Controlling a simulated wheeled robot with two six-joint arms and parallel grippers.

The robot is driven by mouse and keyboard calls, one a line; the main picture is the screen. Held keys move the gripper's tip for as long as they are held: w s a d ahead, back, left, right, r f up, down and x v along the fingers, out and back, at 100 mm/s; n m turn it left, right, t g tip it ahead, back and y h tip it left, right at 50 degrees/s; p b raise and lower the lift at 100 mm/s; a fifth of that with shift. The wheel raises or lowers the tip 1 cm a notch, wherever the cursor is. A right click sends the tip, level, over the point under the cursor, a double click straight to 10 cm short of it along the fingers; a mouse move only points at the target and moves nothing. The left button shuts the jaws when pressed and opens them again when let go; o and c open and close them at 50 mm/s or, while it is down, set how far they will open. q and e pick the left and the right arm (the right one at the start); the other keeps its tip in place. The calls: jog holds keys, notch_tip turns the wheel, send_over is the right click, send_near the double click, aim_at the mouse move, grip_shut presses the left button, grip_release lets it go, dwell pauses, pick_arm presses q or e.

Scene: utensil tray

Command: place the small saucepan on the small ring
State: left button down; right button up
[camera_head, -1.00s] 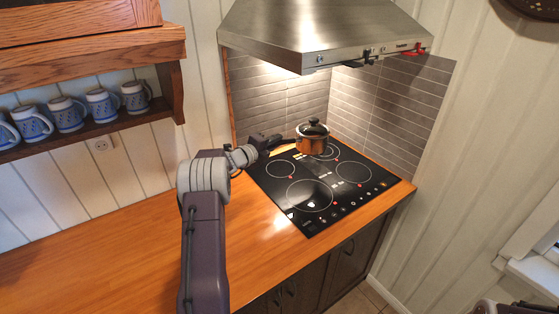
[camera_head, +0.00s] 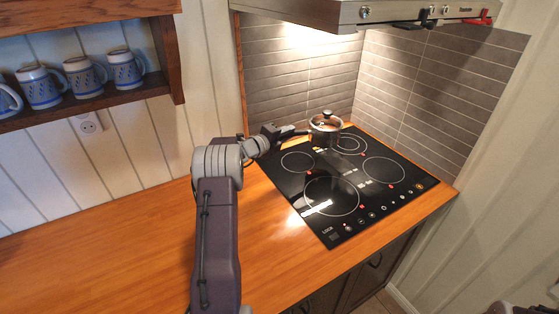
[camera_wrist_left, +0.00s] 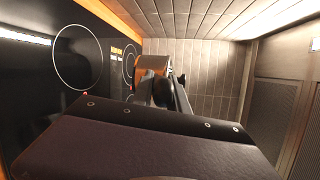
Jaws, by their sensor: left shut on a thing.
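The small saucepan (camera_head: 325,133), copper with a dark lid knob, is at the back of the black hob, between the back left and back right rings. It also shows in the wrist view (camera_wrist_left: 152,65). My left gripper (camera_head: 284,134) is shut on its dark handle, left of the pan. I cannot tell whether the pan's base touches the glass. The small ring (camera_head: 297,161), the smallest outline, lies at the back left, bare, in front and left of the pan.
The hob (camera_head: 350,185) has a large front left ring (camera_head: 332,196), a front right ring (camera_head: 384,171) and a double back right ring (camera_head: 349,143). Tiled walls (camera_head: 300,70) stand behind, with a hood (camera_head: 400,14) above. The wooden counter (camera_head: 120,255) is clear at left.

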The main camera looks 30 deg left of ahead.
pick_arm(q)
jog(key=s+a+f, duration=0.2)
jog(key=f, duration=0.1)
jog(key=s+a+f+p, duration=0.1)
jog(key=s+a+f, duration=0.1)
jog(key=a+f, duration=0.1)
jog(key=s+a+f, duration=0.2)
jog(key=f, duration=0.1)
jog(key=shift+s+a+f, duration=0.15)
jog(key=shift+s+a, duration=0.05)
jog(key=shift+a, duration=0.2)
jog(key=shift+a+f, duration=0.1)
jog(key=shift+f, duration=0.15)
jog(key=shift+f, duration=0.1)
jog(key=c, duration=1.3)
grip_release()
jog(key=shift+f, duration=0.1)
jog(key=shift+s, duration=0.1)
